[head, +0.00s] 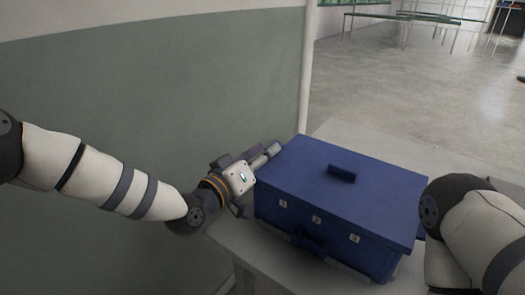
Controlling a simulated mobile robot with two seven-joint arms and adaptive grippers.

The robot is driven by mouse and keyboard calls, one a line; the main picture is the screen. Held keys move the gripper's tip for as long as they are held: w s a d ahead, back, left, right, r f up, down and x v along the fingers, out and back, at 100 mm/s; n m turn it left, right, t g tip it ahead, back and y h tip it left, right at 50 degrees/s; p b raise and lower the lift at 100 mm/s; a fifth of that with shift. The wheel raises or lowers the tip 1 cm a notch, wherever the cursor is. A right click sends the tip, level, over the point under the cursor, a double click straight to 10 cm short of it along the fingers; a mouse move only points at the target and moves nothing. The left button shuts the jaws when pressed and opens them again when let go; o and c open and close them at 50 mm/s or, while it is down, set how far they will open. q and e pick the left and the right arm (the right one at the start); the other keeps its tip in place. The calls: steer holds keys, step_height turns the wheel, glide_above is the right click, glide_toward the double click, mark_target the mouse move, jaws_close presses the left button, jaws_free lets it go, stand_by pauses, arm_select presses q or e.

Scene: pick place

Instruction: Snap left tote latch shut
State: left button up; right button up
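The blue tote (330,185) stands on a pale table with its blue lid on. The lid carries a dark blue handle block, and the front has a handle and small tags marked 1, 2 and 3. My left gripper (262,160) is at the tote's left end, with grey finger parts against or very near the lid's upper left edge. I cannot tell whether it touches. The left latch cannot be made out; the gripper and the tote's end hide that area. The gap between the fingers is not clear. My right arm is at the right, its gripper out of view.
The pale table (377,142) has bare surface behind the tote and a narrow strip in front. A grey-green wall (150,90) rises close behind my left arm. Open concrete floor and distant metal-framed tables lie at the upper right.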

arm_select(q)
steer(key=v, duration=1.2)
